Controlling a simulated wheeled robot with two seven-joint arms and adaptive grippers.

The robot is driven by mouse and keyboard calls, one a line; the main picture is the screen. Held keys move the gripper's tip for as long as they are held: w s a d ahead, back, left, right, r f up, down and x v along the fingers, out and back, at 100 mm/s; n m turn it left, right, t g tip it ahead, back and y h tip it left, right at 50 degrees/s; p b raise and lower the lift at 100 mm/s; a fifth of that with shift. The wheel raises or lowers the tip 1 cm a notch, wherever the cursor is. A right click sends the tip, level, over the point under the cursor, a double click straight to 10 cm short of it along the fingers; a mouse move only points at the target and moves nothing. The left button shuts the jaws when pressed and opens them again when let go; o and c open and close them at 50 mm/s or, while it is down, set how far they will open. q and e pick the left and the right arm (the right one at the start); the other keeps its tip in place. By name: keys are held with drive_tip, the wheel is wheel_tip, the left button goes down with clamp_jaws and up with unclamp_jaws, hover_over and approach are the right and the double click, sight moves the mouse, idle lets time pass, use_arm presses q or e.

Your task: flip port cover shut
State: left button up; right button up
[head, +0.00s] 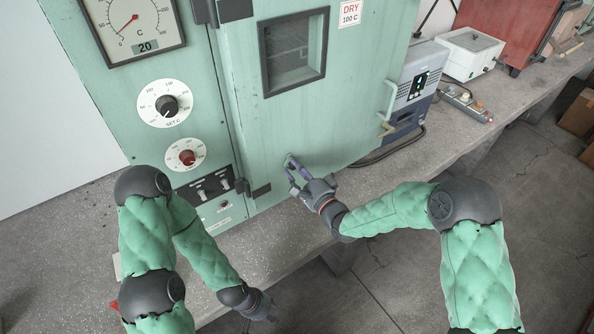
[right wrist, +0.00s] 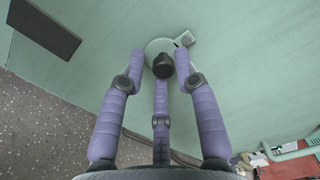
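The green oven door (head: 310,130) is closed. Low on it is the port cover, a pale round disc (right wrist: 158,46) with a small tab at its upper right in the right wrist view. A dark round knob-like part (right wrist: 163,66) lies in front of its lower edge; I cannot tell whether it belongs to the port or to my middle finger. My right gripper (head: 290,172) is at the door, its purple fingers spread on both sides of the disc (right wrist: 160,62). Contact is unclear. My left gripper (head: 262,312) hangs low, in front of the bench; its finger opening is unclear.
The oven's control panel (head: 206,189) with dials is left of the door. A door handle (head: 388,100) sticks out at right. A blue-grey device (head: 411,87), a white box (head: 468,55) and a red case (head: 507,28) stand on the concrete bench (head: 490,125).

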idle(0.3)
drive_tip(key=shift+s+d+r, duration=0.1)
drive_tip(key=shift+d, duration=0.05)
drive_tip(key=v, duration=1.1)
drive_tip(key=shift+s, duration=0.3)
drive_tip(key=shift+d, duration=0.1)
